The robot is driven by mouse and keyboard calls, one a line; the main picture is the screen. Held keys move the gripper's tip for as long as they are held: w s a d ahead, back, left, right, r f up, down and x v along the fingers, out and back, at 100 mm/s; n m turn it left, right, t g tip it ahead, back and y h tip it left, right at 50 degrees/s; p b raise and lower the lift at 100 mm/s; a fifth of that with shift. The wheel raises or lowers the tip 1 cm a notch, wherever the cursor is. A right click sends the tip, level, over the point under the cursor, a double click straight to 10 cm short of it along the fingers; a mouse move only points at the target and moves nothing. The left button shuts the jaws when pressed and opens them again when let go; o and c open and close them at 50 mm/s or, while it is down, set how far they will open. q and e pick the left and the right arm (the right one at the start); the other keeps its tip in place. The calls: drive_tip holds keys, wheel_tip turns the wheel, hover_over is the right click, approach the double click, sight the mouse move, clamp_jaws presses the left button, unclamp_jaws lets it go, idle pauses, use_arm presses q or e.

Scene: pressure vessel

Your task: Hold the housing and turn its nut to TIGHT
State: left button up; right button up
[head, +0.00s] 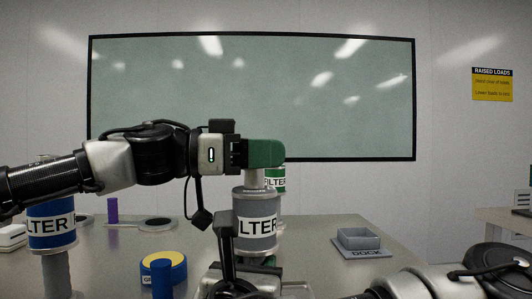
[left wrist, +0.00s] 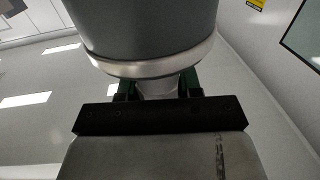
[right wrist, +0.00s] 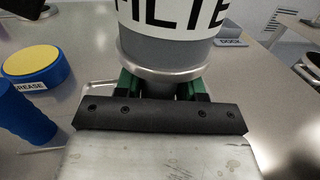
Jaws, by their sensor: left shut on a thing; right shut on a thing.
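A grey filter housing (head: 255,212) with a white label reading "LTER" stands upright at the middle of the head view. My left gripper (head: 264,153) is shut on the narrow top neck (head: 254,179) of the housing, its green fingers covering the top. The left wrist view shows that neck (left wrist: 157,88) between the fingers. My right gripper (head: 262,261) is low at the housing's base, shut on the lower neck (right wrist: 160,88) just under a metal flange (right wrist: 163,73). The nut cannot be told apart behind the fingers, and no TIGHT mark shows.
A blue filter (head: 51,226) on a post stands at the left. A green-labelled filter (head: 276,180) is behind the housing. A blue and yellow grease tin (head: 163,268) sits at the front left. A grey dock tray (head: 362,243) is at the right, with bare table around it.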

use_arm(q)
drive_tip(key=m+g, duration=0.1)
drive_tip(key=g, duration=0.1)
drive_tip(key=m+g, duration=0.2)
drive_tip(key=g, duration=0.1)
drive_tip(key=m+g+y, duration=0.1)
drive_tip(key=m+g, duration=0.1)
drive_tip(key=g, duration=0.1)
drive_tip(key=shift+s, duration=0.3)
drive_tip(key=shift+s+a+m+g+y, duration=0.2)
drive_tip(key=shift+m+g+y, duration=1.05)
drive_tip(key=shift+g, duration=0.45)
drive_tip(key=shift+s+a+m+g+y, duration=0.1)
drive_tip(key=shift+s+m+g+y, duration=0.1)
drive_tip(key=shift+m+g+y, duration=1.1)
drive_tip(key=shift+m+g, duration=0.35)
drive_tip(key=shift+g, duration=0.25)
drive_tip(key=o, duration=0.9)
drive_tip(key=shift+o, duration=0.2)
drive_tip(key=shift+t+h, duration=0.3)
drive_tip(key=shift+h, duration=0.15)
